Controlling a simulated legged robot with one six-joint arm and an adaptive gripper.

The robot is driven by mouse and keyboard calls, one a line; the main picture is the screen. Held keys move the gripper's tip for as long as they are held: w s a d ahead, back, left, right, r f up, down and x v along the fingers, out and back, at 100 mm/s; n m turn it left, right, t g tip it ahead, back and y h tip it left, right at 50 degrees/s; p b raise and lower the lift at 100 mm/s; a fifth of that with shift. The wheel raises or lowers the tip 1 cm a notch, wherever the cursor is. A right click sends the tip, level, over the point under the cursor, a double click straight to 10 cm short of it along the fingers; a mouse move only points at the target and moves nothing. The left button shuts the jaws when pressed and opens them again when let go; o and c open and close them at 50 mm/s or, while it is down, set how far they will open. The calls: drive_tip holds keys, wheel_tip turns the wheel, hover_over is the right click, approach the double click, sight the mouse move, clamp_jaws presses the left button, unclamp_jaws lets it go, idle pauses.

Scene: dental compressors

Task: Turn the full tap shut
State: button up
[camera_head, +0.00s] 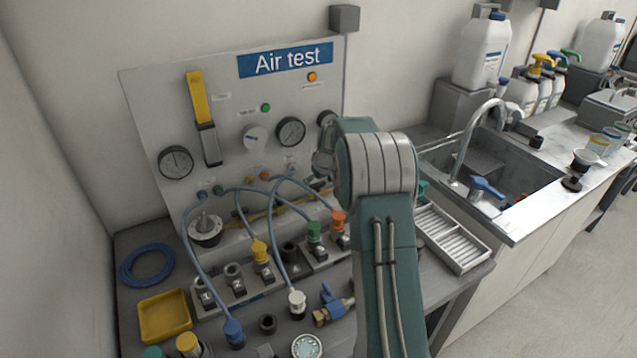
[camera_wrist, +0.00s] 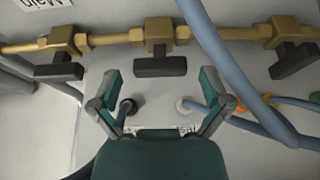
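In the wrist view, a brass pipe (camera_wrist: 105,38) runs across the top with three taps on it: a left tap (camera_wrist: 55,68), a middle tap (camera_wrist: 160,66) and a right tap (camera_wrist: 294,62). Each has a dark bar handle. The middle handle lies along the pipe; the right one is tilted. I cannot tell from labels which is the full tap. My gripper (camera_wrist: 160,76) is open and empty, its fingertips on either side of the middle handle in the picture; contact is not visible. In the head view, the brass pipe (camera_head: 262,214) is partly behind hoses, and my arm hides the gripper.
A blue-grey hose (camera_wrist: 225,65) crosses the wrist view between the middle and right taps. In the head view, the Air test board (camera_head: 225,110) carries gauges and hoses. A yellow tray (camera_head: 164,315), fittings and a blue-handled valve (camera_head: 333,303) crowd the bench. A sink stands right.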

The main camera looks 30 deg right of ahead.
drive_tip(key=c, duration=0.8)
